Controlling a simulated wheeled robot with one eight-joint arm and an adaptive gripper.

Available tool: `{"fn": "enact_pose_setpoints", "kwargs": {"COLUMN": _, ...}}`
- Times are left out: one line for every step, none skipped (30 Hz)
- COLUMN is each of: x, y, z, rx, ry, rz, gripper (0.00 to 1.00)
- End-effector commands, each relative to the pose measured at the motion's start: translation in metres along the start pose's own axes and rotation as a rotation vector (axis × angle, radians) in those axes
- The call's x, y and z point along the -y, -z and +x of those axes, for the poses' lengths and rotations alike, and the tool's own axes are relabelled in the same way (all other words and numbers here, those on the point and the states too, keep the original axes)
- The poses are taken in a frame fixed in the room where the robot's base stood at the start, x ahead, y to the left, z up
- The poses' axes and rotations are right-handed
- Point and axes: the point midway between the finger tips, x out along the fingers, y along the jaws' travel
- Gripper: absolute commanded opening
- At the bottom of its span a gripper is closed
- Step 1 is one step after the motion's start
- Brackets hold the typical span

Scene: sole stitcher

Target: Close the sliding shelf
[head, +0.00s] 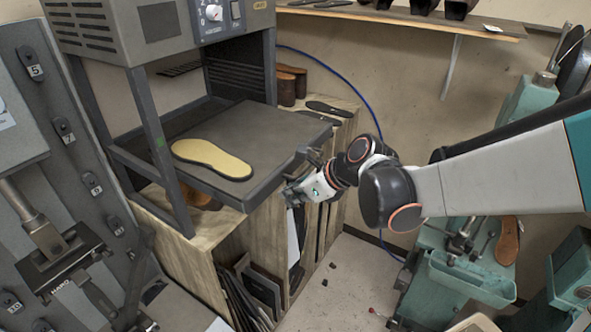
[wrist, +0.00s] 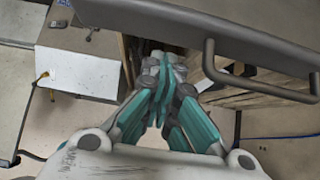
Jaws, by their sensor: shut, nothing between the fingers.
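The sliding shelf (head: 262,140) is a dark grey plate under the grey machine box, and it sticks out past the machine's front post. A yellow shoe sole (head: 211,157) lies on it. A bar handle (head: 310,157) is on its front edge; the handle (wrist: 209,62) also shows in the wrist view, with the shelf's edge (wrist: 190,22) across the top. My gripper (head: 291,196) is just in front of the shelf's front edge, near its lower corner. In the wrist view my gripper (wrist: 163,66) is shut and empty, left of the handle. I cannot tell whether the fingertips touch the shelf.
A wooden cabinet (head: 232,236) with upright boards stands under the shelf. A grey machine (head: 108,195) with numbered parts is at the left. Green machines (head: 470,275) stand at the right below my arm. The floor (head: 350,275) between is mostly clear, with small scraps.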

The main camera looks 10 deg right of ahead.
Motion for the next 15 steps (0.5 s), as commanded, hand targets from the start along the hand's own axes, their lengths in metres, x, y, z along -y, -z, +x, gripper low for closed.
{"fn": "enact_pose_setpoints", "kwargs": {"x": -0.0004, "y": -0.0041, "z": 0.0031, "rx": 0.000, "ry": -0.001, "rz": -0.002, "gripper": 0.00}}
{"fn": "enact_pose_setpoints", "kwargs": {"x": -0.0004, "y": -0.0055, "z": 0.0045, "rx": 0.000, "ry": -0.001, "rz": -0.001, "gripper": 0.00}}
{"fn": "enact_pose_setpoints", "kwargs": {"x": -0.0004, "y": -0.0068, "z": 0.0059, "rx": 0.000, "ry": -0.001, "rz": -0.001, "gripper": 0.00}}
{"fn": "enact_pose_setpoints", "kwargs": {"x": -0.0004, "y": -0.0076, "z": 0.0067, "rx": 0.000, "ry": -0.001, "rz": -0.001, "gripper": 0.00}}
{"fn": "enact_pose_setpoints", "kwargs": {"x": -0.0003, "y": -0.0082, "z": 0.0074, "rx": 0.000, "ry": -0.001, "rz": -0.001, "gripper": 0.00}}
{"fn": "enact_pose_setpoints", "kwargs": {"x": -0.0003, "y": -0.0088, "z": 0.0080, "rx": 0.000, "ry": -0.001, "rz": -0.001, "gripper": 0.00}}
{"fn": "enact_pose_setpoints", "kwargs": {"x": -0.0003, "y": -0.0090, "z": 0.0083, "rx": 0.000, "ry": 0.000, "rz": -0.001, "gripper": 0.00}}
{"fn": "enact_pose_setpoints", "kwargs": {"x": -0.0003, "y": -0.0091, "z": 0.0084, "rx": 0.000, "ry": 0.000, "rz": 0.000, "gripper": 0.00}}
{"fn": "enact_pose_setpoints", "kwargs": {"x": -0.0003, "y": -0.0091, "z": 0.0085, "rx": 0.000, "ry": 0.000, "rz": 0.000, "gripper": 0.00}}
{"fn": "enact_pose_setpoints", "kwargs": {"x": -0.0003, "y": -0.0091, "z": 0.0085, "rx": 0.000, "ry": 0.000, "rz": 0.000, "gripper": 0.00}}
{"fn": "enact_pose_setpoints", "kwargs": {"x": -0.0002, "y": -0.0091, "z": 0.0085, "rx": 0.000, "ry": 0.000, "rz": 0.000, "gripper": 0.00}}
{"fn": "enact_pose_setpoints", "kwargs": {"x": -0.0002, "y": -0.0090, "z": 0.0085, "rx": 0.000, "ry": 0.000, "rz": 0.000, "gripper": 0.00}}
{"fn": "enact_pose_setpoints", "kwargs": {"x": -0.0002, "y": -0.0090, "z": 0.0084, "rx": 0.000, "ry": 0.000, "rz": 0.000, "gripper": 0.00}}
{"fn": "enact_pose_setpoints", "kwargs": {"x": -0.0002, "y": -0.0090, "z": 0.0084, "rx": 0.000, "ry": 0.000, "rz": 0.000, "gripper": 0.00}}
{"fn": "enact_pose_setpoints", "kwargs": {"x": -0.0002, "y": -0.0090, "z": 0.0084, "rx": 0.000, "ry": 0.000, "rz": 0.000, "gripper": 0.00}}
